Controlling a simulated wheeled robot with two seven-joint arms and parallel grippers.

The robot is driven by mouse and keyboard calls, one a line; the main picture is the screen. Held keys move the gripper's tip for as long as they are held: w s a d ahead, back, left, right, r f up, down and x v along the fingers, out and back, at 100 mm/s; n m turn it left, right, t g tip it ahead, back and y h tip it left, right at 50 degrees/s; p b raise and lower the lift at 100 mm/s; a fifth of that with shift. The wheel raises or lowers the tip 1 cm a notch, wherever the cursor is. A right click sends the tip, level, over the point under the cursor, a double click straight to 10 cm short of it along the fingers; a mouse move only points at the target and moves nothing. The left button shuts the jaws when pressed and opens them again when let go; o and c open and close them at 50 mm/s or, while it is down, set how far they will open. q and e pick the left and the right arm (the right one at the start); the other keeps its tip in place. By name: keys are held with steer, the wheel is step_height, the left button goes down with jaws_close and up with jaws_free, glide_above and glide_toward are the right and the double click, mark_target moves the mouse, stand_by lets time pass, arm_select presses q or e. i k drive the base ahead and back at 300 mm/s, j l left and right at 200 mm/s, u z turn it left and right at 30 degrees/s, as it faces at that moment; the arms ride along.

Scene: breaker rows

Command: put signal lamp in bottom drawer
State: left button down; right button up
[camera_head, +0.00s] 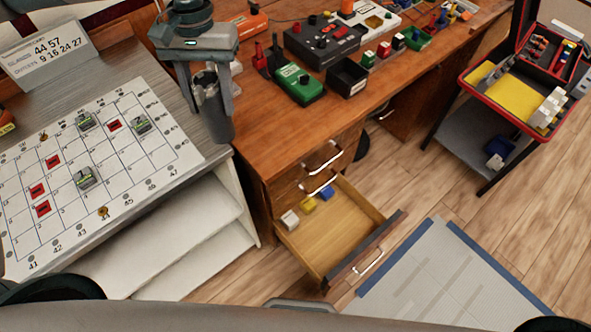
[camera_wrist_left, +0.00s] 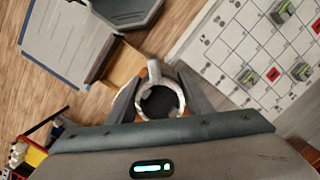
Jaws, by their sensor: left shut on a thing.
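My left gripper (camera_head: 212,125) points down between the grey bench and the wooden desk, above the gap at the desk's left end. In the left wrist view its fingers (camera_wrist_left: 163,98) are shut on a pale grey ring-shaped thing with a dark centre, seemingly the signal lamp (camera_wrist_left: 180,80). The bottom drawer (camera_head: 335,240) is pulled open, to the right of and below the gripper. A white block (camera_head: 290,219), a yellow block (camera_head: 309,204) and a blue block (camera_head: 327,193) lie at its back. My right gripper is not in view.
The desk (camera_head: 262,125) carries a green box (camera_head: 299,84), a black tray (camera_head: 348,77) and other devices. A gridded board (camera_head: 120,165) lies on the left bench. A blue-edged mat (camera_head: 440,275) lies right of the drawer. The drawer's front half is clear.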

mark_target(338, 241)
steer(key=k+l, duration=0.15)
steer(key=l, duration=0.15)
steer(key=k+l+u, duration=0.15)
steer(key=i+l, duration=0.1)
steer(key=l, duration=0.45)
steer(key=l+u, duration=0.15)
steer(key=l, duration=0.35)
steer(key=i+l, duration=0.35)
steer(key=l, duration=0.2)
steer(key=u, duration=0.05)
